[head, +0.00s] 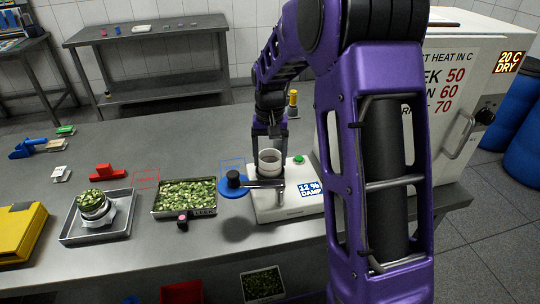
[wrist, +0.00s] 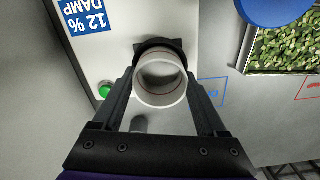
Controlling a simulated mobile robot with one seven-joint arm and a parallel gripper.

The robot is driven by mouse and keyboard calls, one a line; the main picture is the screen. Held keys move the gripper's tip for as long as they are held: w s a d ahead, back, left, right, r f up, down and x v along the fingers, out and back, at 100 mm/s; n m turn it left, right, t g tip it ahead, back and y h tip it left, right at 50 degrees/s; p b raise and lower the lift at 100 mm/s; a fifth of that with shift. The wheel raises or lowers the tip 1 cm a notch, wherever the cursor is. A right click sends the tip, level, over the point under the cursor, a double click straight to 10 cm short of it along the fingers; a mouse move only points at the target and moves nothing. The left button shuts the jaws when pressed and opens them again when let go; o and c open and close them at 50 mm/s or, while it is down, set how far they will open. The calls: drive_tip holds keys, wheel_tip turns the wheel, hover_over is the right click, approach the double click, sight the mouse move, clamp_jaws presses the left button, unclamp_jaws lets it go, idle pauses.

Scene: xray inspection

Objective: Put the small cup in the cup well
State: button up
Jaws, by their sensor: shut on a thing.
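The small cup (head: 270,168) is pale grey-white, with a thin red line inside visible in the wrist view (wrist: 160,97). My gripper (head: 268,138) is shut on it, with one finger at each side in the wrist view (wrist: 161,92). The cup is upright over the white meter (head: 299,203), which reads "12 % DAMP". A dark fitting (wrist: 158,44) shows just beyond the cup's rim in the wrist view. The cup well is mostly hidden by the cup. I cannot tell whether the cup's base is above it or inside it.
A tray of green pieces (head: 157,213) lies further left. The white oven (head: 440,125) stands to the right. A yellow-topped object (head: 293,98) stands behind.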

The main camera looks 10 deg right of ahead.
drive_tip(key=shift+f, duration=0.15)
drive_tip(key=o, duration=1.3)
drive_tip(key=shift+c, duration=0.2)
wheel_tip(320, 180, up, 18)
drive_tip(key=p, duration=0.2)
drive_tip(key=shift+f, duration=0.2)
